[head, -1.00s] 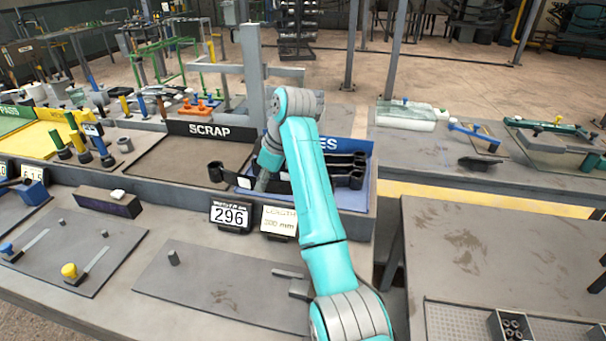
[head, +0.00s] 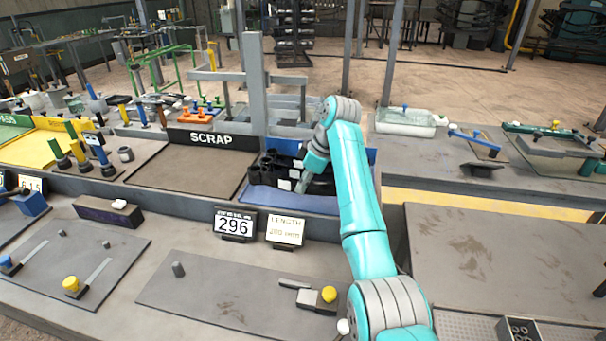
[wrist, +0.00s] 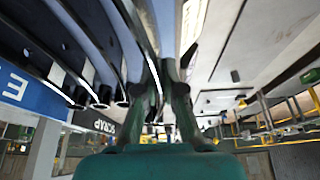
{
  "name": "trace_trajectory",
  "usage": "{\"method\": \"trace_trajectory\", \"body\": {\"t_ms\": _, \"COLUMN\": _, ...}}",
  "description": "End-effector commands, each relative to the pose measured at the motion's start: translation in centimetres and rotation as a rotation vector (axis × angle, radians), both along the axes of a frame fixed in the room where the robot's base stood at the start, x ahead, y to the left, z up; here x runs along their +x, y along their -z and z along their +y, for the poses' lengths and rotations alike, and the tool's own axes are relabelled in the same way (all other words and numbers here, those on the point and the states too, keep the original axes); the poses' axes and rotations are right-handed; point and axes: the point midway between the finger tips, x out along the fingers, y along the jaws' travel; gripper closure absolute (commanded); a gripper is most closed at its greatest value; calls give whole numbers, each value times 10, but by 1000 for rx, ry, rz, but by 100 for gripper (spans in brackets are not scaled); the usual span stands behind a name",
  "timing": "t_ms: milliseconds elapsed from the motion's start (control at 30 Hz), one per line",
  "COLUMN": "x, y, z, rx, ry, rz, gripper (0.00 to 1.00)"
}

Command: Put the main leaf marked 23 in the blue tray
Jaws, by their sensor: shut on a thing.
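The blue tray (head: 258,196) is behind the display boards in the head view, right of the SCRAP bin. Several black leaves with rolled ends (head: 268,172) lie in it, with small white labels that I cannot read. My gripper (head: 303,184) is low over the tray, partly hidden by my arm. In the wrist view my gripper (wrist: 163,78) is shut on a curved leaf strip (wrist: 148,30). Its mark is not readable. Several other leaf ends (wrist: 90,92) and the blue tray wall (wrist: 40,97) show to the left. I cannot tell whether the held leaf touches the tray.
The SCRAP bin (head: 185,172) is empty on the left. A display (head: 234,224) reads 296, with a LENGTH card (head: 285,231) beside it. A grey post (head: 254,90) stands behind the tray. A plate (head: 225,290) with small stops lies in front.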

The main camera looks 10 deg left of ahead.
Motion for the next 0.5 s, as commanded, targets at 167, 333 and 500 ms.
{"method": "trace_trajectory", "body": {"t_ms": 167, "x": 1, "y": 6, "z": 1, "rx": 3, "ry": -1, "rz": -6, "gripper": 100}}
{"method": "trace_trajectory", "body": {"t_ms": 333, "x": 0, "y": 26, "z": 1, "rx": 2, "ry": 1, "rz": -4, "gripper": 100}}
{"method": "trace_trajectory", "body": {"t_ms": 500, "x": 1, "y": 38, "z": 0, "rx": 2, "ry": 0, "rz": -6, "gripper": 100}}
